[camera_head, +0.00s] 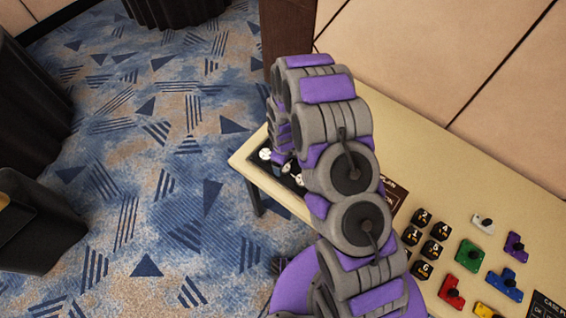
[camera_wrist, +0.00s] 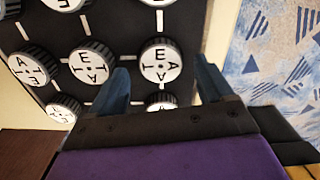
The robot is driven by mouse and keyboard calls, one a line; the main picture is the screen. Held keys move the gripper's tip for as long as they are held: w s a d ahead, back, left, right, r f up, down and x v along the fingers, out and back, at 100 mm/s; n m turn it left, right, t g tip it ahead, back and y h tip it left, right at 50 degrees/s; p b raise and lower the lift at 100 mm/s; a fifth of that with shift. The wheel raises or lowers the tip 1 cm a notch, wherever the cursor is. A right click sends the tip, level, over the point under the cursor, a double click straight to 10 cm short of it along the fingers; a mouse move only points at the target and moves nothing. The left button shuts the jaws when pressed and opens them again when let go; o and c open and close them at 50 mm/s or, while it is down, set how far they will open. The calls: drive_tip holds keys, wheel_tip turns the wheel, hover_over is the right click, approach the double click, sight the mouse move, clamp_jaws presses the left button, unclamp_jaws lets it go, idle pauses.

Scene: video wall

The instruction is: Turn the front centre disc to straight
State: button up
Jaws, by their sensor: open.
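A black board (camera_wrist: 118,22) carries several round white-faced discs with dark ribbed rims, marked with letters. One disc (camera_wrist: 160,63) with E and A on its face shows between the two blue fingertips of my gripper (camera_wrist: 161,66) in the wrist view. The jaws are apart. I cannot tell whether they touch the disc or are above it. Other discs lie to its left (camera_wrist: 92,64) and farther left (camera_wrist: 33,68). A lower disc (camera_wrist: 162,107) is partly hidden by my gripper. I cannot tell which is the front centre one. In the head view my arm hides most of the board.
The beige table (camera_head: 412,140) runs right along a panelled wall. Black numbered blocks (camera_head: 431,250) and coloured pieces (camera_head: 469,254) lie on it. Patterned carpet (camera_head: 150,150) is open to the left. A dark bin (camera_head: 40,235) stands at far left.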

wheel_tip(320, 180, up, 16)
drive_tip(key=p, duration=0.1)
idle(0.4)
idle(0.4)
drive_tip(key=s+d+r+m+b, duration=0.2)
drive_tip(key=s+d+r+m, duration=0.55)
drive_tip(key=s+r, duration=0.7)
drive_tip(key=s+d+r+m+g, duration=0.1)
drive_tip(key=s+d+r+m, duration=0.1)
drive_tip(key=s, duration=0.7)
drive_tip(key=s+d+r+m+b, duration=0.1)
drive_tip(key=s+d+r, duration=0.3)
drive_tip(key=s, duration=0.4)
drive_tip(key=shift+s+d+r+m+g+b, duration=0.3)
drive_tip(key=shift+s+m+g, duration=0.1)
drive_tip(key=shift+m, duration=0.45)
